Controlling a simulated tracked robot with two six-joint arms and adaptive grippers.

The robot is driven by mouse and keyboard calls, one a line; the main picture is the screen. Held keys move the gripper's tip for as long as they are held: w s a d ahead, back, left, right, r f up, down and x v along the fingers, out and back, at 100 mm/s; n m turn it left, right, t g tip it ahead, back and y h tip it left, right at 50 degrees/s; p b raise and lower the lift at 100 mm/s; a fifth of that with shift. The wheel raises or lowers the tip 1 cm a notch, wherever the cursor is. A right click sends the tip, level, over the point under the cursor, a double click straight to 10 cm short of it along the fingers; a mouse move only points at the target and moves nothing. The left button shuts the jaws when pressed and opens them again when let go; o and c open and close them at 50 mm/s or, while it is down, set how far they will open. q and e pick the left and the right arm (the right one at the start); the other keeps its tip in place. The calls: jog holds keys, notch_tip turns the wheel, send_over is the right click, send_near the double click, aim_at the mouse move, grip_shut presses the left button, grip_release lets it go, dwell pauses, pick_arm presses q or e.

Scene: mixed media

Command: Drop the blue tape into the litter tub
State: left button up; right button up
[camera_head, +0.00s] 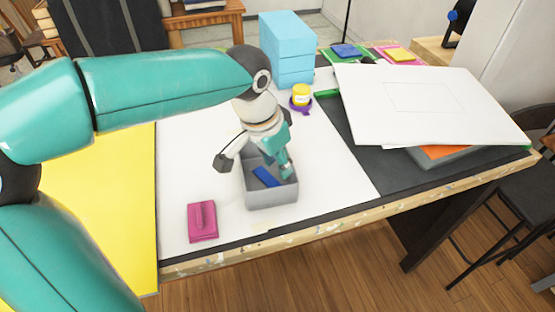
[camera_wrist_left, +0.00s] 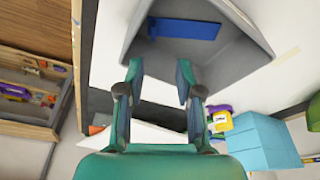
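The litter tub is a grey open box (camera_head: 271,196) on the white sheet near the table's front edge. It also shows in the left wrist view (camera_wrist_left: 237,68). The blue tape (camera_head: 266,177) is a flat blue strip lying inside the tub; it also shows in the left wrist view (camera_wrist_left: 185,29). My left gripper (camera_head: 286,168) points down at the tub's right side, beside the tape. In the left wrist view the left gripper (camera_wrist_left: 159,72) has its fingers apart with nothing between them. My right gripper is in neither view.
A magenta block with a handle (camera_head: 202,221) lies left of the tub. A yellow jar (camera_head: 301,95) and a blue box stack (camera_head: 287,48) stand behind it. A large white board (camera_head: 430,103) lies at the right. The white sheet right of the tub is clear.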

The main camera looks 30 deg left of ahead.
pick_arm(q)
jog(key=shift+r, duration=0.1)
jog(key=p+v, duration=0.2)
jog(key=shift+w+r+p, duration=0.2)
jog(key=shift+r+p, duration=0.1)
jog(key=shift+r, duration=0.2)
dwell(0.4)
jog(key=p+v, duration=0.6)
jog(key=v, duration=0.2)
dwell(0.4)
dwell(0.4)
